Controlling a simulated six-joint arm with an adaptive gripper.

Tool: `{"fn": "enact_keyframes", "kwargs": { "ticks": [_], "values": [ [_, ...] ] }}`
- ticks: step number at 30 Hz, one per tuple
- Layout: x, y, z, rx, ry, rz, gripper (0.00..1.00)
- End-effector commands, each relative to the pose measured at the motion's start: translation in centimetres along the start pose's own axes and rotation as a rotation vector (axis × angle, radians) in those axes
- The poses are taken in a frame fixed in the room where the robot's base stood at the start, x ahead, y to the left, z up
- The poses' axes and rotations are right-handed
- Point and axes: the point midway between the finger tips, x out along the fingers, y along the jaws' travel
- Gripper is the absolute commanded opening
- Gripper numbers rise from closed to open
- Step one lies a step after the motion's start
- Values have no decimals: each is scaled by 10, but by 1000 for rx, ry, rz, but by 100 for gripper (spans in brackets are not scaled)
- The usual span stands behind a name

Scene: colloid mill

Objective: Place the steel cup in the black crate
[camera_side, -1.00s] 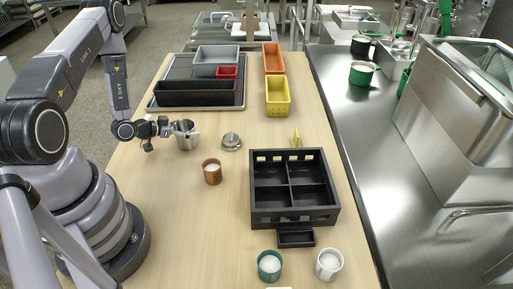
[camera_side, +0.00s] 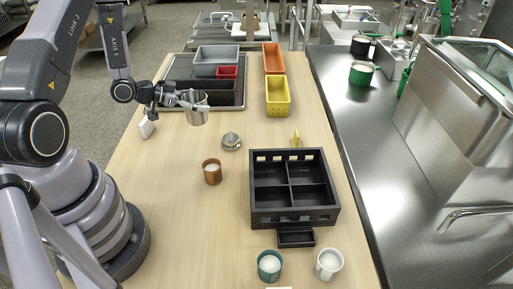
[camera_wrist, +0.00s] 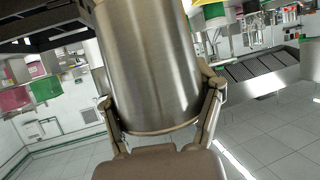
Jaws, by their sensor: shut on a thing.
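The steel cup (camera_side: 196,111) is off the table, roughly upright with a slight tilt, at the back left of the table in the side view. My gripper (camera_side: 183,104) is shut on its side. In the wrist view the steel cup (camera_wrist: 148,62) fills the middle, between the two fingers of my gripper (camera_wrist: 160,104). The black crate (camera_side: 294,218), with four empty compartments, stands at the right of the table, well apart from the cup and nearer the camera.
A brown cup (camera_side: 212,174), a small metal item (camera_side: 231,141) and a white item (camera_side: 147,128) stand on the table. A teal cup (camera_side: 270,266) and a white cup (camera_side: 329,264) are in front. Yellow (camera_side: 278,101) and orange (camera_side: 272,62) bins are behind.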

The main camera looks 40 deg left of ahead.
Motion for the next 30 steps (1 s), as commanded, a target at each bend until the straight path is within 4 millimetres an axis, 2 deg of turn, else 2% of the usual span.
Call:
{"fn": "enact_keyframes", "kwargs": {
  "ticks": [1,4,9,12,15,20,23,30],
  "values": [
    [11,22,-14,45,3,95,28],
    [27,72,-35,132,3,298,28],
    [33,153,-58,268,2,632,28],
    [29,190,-64,333,2,792,28],
    [23,214,-67,378,2,905,27],
    [25,230,-67,410,2,987,27],
    [45,231,-66,413,3,996,27],
    [113,227,-64,412,3,992,27]
  ]
}}
